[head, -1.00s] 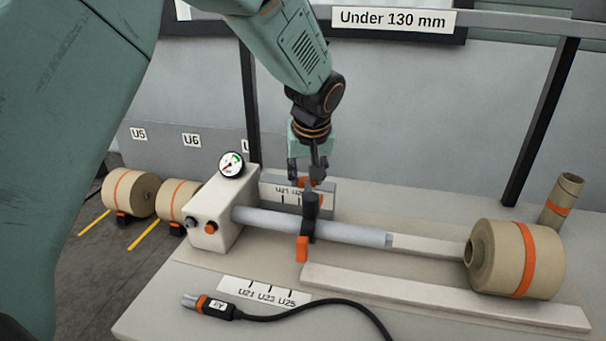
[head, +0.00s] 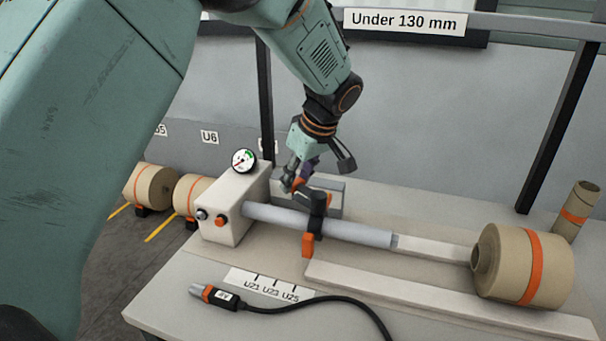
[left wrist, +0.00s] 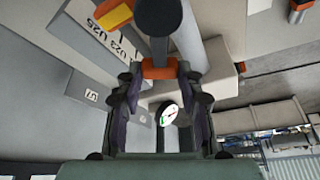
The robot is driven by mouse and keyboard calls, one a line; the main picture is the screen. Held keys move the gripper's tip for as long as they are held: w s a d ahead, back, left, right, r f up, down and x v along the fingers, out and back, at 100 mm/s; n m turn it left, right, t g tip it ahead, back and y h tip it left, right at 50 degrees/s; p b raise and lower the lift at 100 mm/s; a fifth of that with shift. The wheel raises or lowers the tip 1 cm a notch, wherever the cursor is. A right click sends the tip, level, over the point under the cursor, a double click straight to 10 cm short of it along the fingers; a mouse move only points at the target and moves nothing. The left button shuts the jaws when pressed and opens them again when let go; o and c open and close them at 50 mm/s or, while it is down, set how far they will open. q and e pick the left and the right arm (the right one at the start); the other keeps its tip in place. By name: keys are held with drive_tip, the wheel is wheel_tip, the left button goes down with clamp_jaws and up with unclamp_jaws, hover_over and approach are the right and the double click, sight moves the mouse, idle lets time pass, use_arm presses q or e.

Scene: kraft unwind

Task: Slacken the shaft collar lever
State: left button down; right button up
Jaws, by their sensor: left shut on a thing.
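The shaft collar (head: 317,213) is a black clamp around the grey shaft (head: 360,233), with an orange block (head: 308,244) at its front. Its lever (head: 312,190) reaches from the collar's top toward the back left. My left gripper (head: 293,182) is shut on the lever's orange end, behind the shaft. In the left wrist view, the orange lever end (left wrist: 160,68) sits between the two dark fingers, and a black rounded part (left wrist: 158,15) shows above it. The fingers hide part of the lever in the head view. My right gripper is not in view.
A white housing (head: 235,205) with a gauge (head: 243,160) holds the shaft's left end. A kraft roll (head: 525,263) stands at the right. A black cable with an orange-banded plug (head: 220,297) lies at the front. A rail (head: 440,298) runs along the bench.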

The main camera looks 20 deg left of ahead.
sight(313, 192)
use_arm(q)
drive_tip(key=shift+s+a+r+n, duration=0.15)
drive_tip(key=shift+s+n, duration=0.05)
drive_tip(key=shift+n, duration=0.4)
drive_tip(key=c, duration=0.9)
unclamp_jaws()
drive_tip(key=shift+s, duration=0.15)
drive_tip(key=shift+o, duration=0.3)
drive_tip(key=shift+g, duration=0.3)
drive_tip(key=v, duration=1.2)
drive_tip(key=shift+s, duration=0.1)
